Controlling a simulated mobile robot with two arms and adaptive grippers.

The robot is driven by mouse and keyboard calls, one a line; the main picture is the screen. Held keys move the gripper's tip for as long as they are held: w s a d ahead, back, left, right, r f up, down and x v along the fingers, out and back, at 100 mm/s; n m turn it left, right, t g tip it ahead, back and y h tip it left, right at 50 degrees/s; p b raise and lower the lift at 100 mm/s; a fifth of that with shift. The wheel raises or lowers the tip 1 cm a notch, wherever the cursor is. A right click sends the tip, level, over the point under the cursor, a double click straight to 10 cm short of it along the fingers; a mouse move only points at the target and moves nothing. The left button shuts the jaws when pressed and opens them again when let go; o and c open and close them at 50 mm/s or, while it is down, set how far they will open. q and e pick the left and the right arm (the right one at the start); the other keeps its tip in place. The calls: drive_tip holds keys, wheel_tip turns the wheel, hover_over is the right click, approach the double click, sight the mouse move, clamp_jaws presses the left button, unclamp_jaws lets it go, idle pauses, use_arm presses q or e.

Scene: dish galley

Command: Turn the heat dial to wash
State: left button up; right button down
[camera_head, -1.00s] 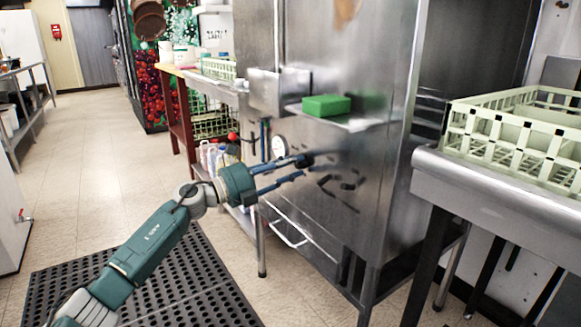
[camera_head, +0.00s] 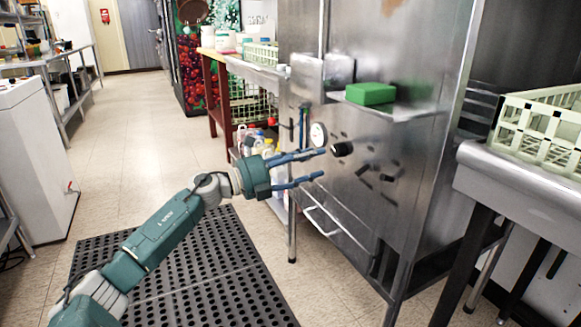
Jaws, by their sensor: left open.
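A black round knob (camera_head: 342,149), which looks like the heat dial, sits on the front of the steel dishwasher (camera_head: 345,225), right of a round white gauge (camera_head: 318,134). Any marking on it is too small to read. My left gripper (camera_head: 322,163) is open and empty, its two blue fingers pointing right toward the panel. The upper fingertip is just left of the knob and appears apart from it; the lower one is below and left of it. My right gripper is out of view.
More dark handles (camera_head: 375,175) are on the panel, right of and below the knob. A green block (camera_head: 371,93) lies on a ledge above. A steel counter with a pale rack (camera_head: 540,130) stands at right. A black mat (camera_head: 190,275) covers the floor.

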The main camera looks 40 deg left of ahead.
use_arm(q)
drive_tip(key=v, duration=0.6)
drive_tip(key=shift+s, duration=0.15)
